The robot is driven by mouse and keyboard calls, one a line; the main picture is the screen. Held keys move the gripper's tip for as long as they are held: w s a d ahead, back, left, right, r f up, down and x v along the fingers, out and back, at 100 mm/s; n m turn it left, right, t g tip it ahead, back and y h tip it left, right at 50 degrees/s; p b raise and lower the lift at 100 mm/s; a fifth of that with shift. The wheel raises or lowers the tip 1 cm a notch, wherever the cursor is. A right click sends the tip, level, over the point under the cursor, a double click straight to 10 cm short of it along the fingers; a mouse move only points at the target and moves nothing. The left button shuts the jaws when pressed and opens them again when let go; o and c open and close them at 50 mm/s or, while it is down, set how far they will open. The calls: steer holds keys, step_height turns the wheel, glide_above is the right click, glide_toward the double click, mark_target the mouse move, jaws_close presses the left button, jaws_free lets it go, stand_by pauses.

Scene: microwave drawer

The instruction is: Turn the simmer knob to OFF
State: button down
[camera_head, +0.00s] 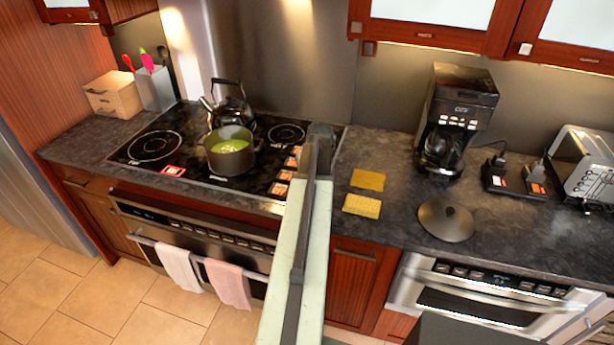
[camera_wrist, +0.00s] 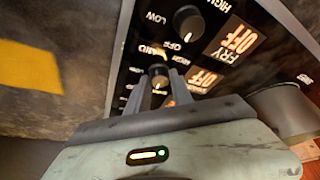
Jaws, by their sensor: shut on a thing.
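In the wrist view my gripper (camera_wrist: 163,77) is shut on a small black knob (camera_wrist: 158,71), with one finger on each side of it. An orange-lit OFF label (camera_wrist: 203,79) is to the right of this knob; the word beside it is too blurred to read, so I cannot tell the knob's name from its label. Its pointer is not clear. A second black knob (camera_wrist: 188,19) sits above it, beside a label (camera_wrist: 236,38) reading FRY OFF. In the head view my arm hides the knobs at the right of the black cooktop (camera_head: 190,182).
In the head view a pot (camera_head: 231,162) with green contents stands on the cooktop, with a black kettle (camera_head: 231,108) behind it. Yellow sponges (camera_head: 368,180), a round lid (camera_head: 446,221) and a coffee maker (camera_head: 458,112) are to the right of my arm.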

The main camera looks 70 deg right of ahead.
steer(key=shift+s+n+y, duration=0.2)
steer(key=shift+n+y, duration=0.1)
steer(key=shift+n, duration=0.5)
steer(key=c, duration=1.1)
jaws_free()
steer(key=shift+t, duration=0.3)
steer(key=shift+c, duration=0.2)
steer(key=p+v, duration=0.7)
steer(key=shift+r, duration=0.35)
